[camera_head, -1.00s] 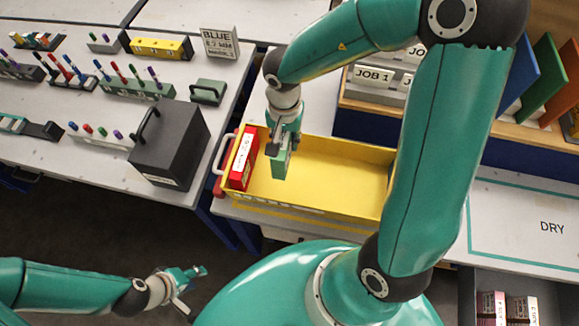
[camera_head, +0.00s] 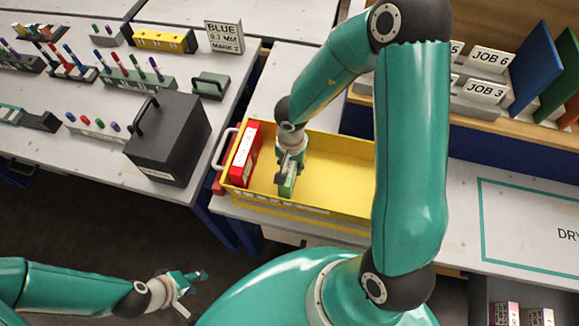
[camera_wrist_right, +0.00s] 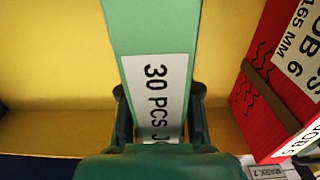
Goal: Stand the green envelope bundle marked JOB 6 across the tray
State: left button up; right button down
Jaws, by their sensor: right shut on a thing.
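The green envelope bundle (camera_head: 287,187) is held upright inside the yellow tray (camera_head: 335,188), to the right of a red bundle. In the right wrist view the green bundle (camera_wrist_right: 152,28) has a white label reading "30 PCS JO", the rest hidden by my gripper. My right gripper (camera_head: 289,168) is shut on it; its fingers (camera_wrist_right: 160,118) lie on both sides of the bundle. Whether its lower edge touches the tray floor is hidden. My left gripper (camera_head: 188,287) is open and empty, low at the left, away from the tray.
The red bundle (camera_head: 245,155) stands at the tray's left end, by its handle. A black box (camera_head: 168,140) and pen racks sit on the left table. JOB signs (camera_head: 488,58) and coloured boards (camera_head: 536,68) stand behind at right. The tray's right part is empty.

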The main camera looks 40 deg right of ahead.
jog(key=shift+r, duration=0.1)
jog(key=c, duration=0.8)
grip_release()
notch_tip(320, 180, up, 12)
jog(key=p, duration=0.4)
